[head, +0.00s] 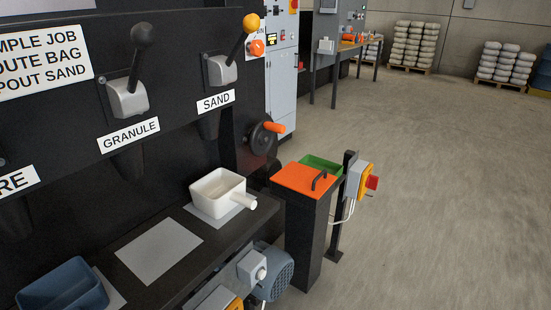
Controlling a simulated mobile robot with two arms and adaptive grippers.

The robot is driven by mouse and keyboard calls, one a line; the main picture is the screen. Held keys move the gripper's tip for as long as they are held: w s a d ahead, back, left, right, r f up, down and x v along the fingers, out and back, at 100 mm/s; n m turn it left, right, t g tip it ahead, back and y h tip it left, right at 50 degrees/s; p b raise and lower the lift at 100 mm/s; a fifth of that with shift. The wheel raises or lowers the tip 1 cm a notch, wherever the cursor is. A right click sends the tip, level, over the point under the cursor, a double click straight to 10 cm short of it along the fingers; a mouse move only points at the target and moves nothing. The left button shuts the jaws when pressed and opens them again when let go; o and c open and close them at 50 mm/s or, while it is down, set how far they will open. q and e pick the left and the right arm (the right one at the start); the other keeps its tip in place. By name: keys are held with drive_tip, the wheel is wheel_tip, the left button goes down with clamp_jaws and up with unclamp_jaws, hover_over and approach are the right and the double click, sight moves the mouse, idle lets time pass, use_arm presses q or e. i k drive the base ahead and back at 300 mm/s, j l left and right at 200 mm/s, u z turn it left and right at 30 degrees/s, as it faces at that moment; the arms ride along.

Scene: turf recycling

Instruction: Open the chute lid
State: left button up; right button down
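The chute lid (297,179) is an orange panel with a dark handle (319,180) near its right side. It lies on top of a dark upright chute (305,238). A green part (322,164) shows just behind the lid at the chute's top; I cannot tell whether it is the inside of the chute or a separate piece. Neither of my grippers is in the head view, and nothing touches the lid.
A white scoop (217,193) and a blue bin (64,288) sit on the dark shelf (195,265) left of the chute. A post with a yellow box and red button (373,182) stands right of the chute. A handwheel (262,138) is behind. Floor to the right is clear.

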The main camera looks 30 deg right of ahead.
sight(311, 181)
drive_tip(key=z, duration=1.1)
drive_tip(key=i+l+u, duration=0.15)
drive_tip(key=u, duration=0.3)
drive_tip(key=i+l+u, duration=0.1)
drive_tip(key=u, duration=0.35)
drive_tip(key=l+u, duration=0.4)
drive_tip(key=i+l+u, duration=0.2)
drive_tip(key=l+u, duration=0.15)
drive_tip(key=l, duration=1)
drive_tip(key=i+l+u, duration=0.1)
drive_tip(key=l+u, duration=0.25)
drive_tip(key=l, duration=1)
